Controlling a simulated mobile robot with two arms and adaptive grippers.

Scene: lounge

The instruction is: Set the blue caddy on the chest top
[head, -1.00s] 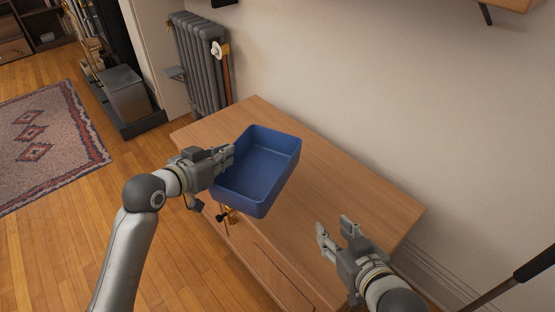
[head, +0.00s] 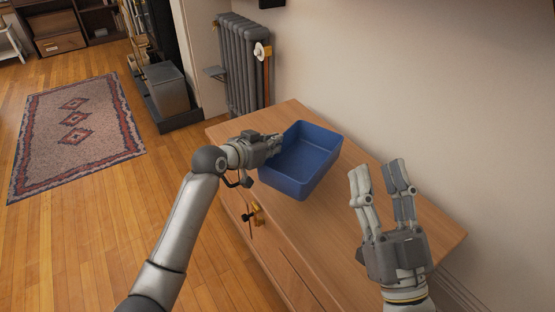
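The blue caddy (head: 318,172) is an empty, open-topped box, upright over the far half of the wooden chest top (head: 345,235). I cannot tell whether its base touches the chest or is slightly above it. My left gripper (head: 274,146) comes in from the left and is closed on the caddy's left wall at the rim; its fingertips are partly hidden. My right gripper (head: 381,178) is open and empty, to the right of the caddy and apart from it, fingers pointing away from me over the chest's right part.
The wall (head: 420,90) runs along the chest's far right side. A grey radiator (head: 243,65) stands beyond the chest's far end. A brass-coloured fitting (head: 256,214) sticks out from the chest front. The chest top nearer than the caddy is clear. A patterned rug (head: 75,135) lies at left.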

